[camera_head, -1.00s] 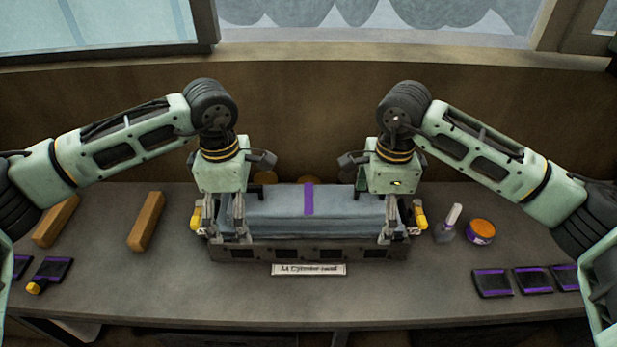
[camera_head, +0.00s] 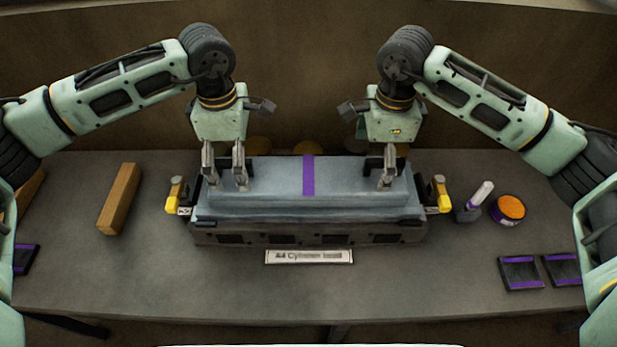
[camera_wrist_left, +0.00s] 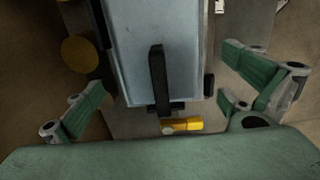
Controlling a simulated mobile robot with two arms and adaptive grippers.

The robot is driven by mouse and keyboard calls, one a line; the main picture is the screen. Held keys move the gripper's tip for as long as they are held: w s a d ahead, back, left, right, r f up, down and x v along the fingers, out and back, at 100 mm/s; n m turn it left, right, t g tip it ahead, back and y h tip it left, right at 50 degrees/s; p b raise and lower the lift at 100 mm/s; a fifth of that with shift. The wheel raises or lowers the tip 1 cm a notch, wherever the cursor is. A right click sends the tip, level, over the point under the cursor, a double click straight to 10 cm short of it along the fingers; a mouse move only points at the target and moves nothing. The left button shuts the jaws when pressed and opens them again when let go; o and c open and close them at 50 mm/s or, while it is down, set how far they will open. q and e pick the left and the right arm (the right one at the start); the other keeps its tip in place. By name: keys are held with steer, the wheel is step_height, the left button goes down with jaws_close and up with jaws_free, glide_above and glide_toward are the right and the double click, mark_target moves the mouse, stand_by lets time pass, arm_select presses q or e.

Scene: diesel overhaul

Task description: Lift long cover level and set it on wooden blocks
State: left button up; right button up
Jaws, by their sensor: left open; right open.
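The long cover (camera_head: 275,180) is a grey-blue slab with a purple stripe (camera_head: 308,176) across its middle. It lies level on the dark cylinder head (camera_head: 310,236). My left gripper (camera_head: 226,184) is open above the cover's left end. In the left wrist view its fingers (camera_wrist_left: 165,108) are spread wide around a dark bar handle (camera_wrist_left: 157,78), without touching it. My right gripper (camera_head: 386,183) is open above the right end, by a dark handle; its far finger is hard to make out. One wooden block (camera_head: 119,200) lies left of the head; another (camera_head: 29,190) is partly hidden by my left arm.
Yellow-handled clamps stand at the head's left (camera_head: 174,196) and right (camera_head: 439,195) ends. A small bottle (camera_head: 474,202), an orange-topped tin (camera_head: 508,209) and dark purple-striped pads (camera_head: 519,273) lie to the right. A label plate (camera_head: 308,257) is in front.

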mark_target(373, 173)
arm_select(q)
step_height(373, 173, down, 7)
steer(key=shift+r, duration=0.15)
arm_select(e)
step_height(373, 173, down, 7)
steer(key=shift+w+r, duration=0.1)
steer(key=shift+r, duration=0.05)
arm_select(q)
steer(key=c, duration=2)
arm_select(e)
steer(key=c, duration=2)
arm_select(q)
steer(key=shift+w+r, duration=0.1)
arm_select(e)
steer(key=shift+r, duration=0.1)
